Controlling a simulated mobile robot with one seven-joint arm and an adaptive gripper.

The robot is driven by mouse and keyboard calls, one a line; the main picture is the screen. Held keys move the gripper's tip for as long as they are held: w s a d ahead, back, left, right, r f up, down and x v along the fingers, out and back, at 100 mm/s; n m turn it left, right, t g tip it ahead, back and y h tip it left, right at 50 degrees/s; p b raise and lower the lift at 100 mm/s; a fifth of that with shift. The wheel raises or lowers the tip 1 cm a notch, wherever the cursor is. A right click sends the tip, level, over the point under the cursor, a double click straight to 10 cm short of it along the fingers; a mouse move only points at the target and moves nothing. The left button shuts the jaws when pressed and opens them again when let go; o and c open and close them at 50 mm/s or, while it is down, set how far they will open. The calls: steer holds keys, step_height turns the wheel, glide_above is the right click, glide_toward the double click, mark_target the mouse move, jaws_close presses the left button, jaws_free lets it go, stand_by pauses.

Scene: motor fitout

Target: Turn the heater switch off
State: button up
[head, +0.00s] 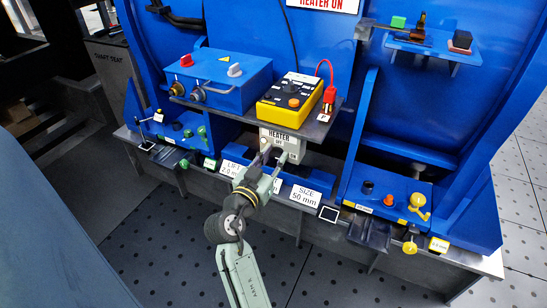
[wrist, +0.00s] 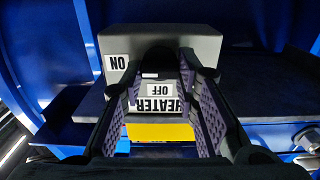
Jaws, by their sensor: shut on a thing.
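The heater switch is a grey box (head: 293,133) with a label reading HEATER and OFF, set under the edge of a shelf. In the wrist view the box (wrist: 205,42) appears upside down, with an ON label (wrist: 117,62) at left and an OFF label (wrist: 158,91) nearer the middle. A black switch handle (wrist: 160,56) stands between my fingertips. My gripper (head: 278,154) reaches the front of the box and is shut on this handle. The fingers hide part of the handle and the HEATER label, so I cannot tell exactly which way the handle points.
Above, a shelf carries a yellow control box (head: 292,92) and a red plug (head: 329,95). A blue box (head: 220,80) with knobs stands to its left. A HEATER ON sign (head: 322,4) hangs at the top. Blue blocks with size labels (head: 305,194) lie below.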

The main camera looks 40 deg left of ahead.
jaws_close()
steer(key=shift+n, duration=0.4)
steer(key=n+p, duration=0.1)
steer(key=n, duration=0.2)
steer(key=shift+r+n, duration=0.1)
steer(key=shift+n, duration=0.3)
steer(key=n+p, duration=0.2)
steer(key=n, duration=0.2)
steer(key=shift+a+n, duration=0.1)
steer(key=shift+n, duration=0.2)
steer(key=n+p, duration=0.3)
steer(key=n, duration=0.2)
steer(key=shift+a+f+n+p, duration=0.1)
steer(key=shift+f+n+p, duration=0.05)
steer(key=shift+n+p, duration=0.6)
steer(key=shift+f+n+p, duration=0.1)
steer(key=shift+n+p, duration=0.35)
steer(key=shift+n, duration=0.8)
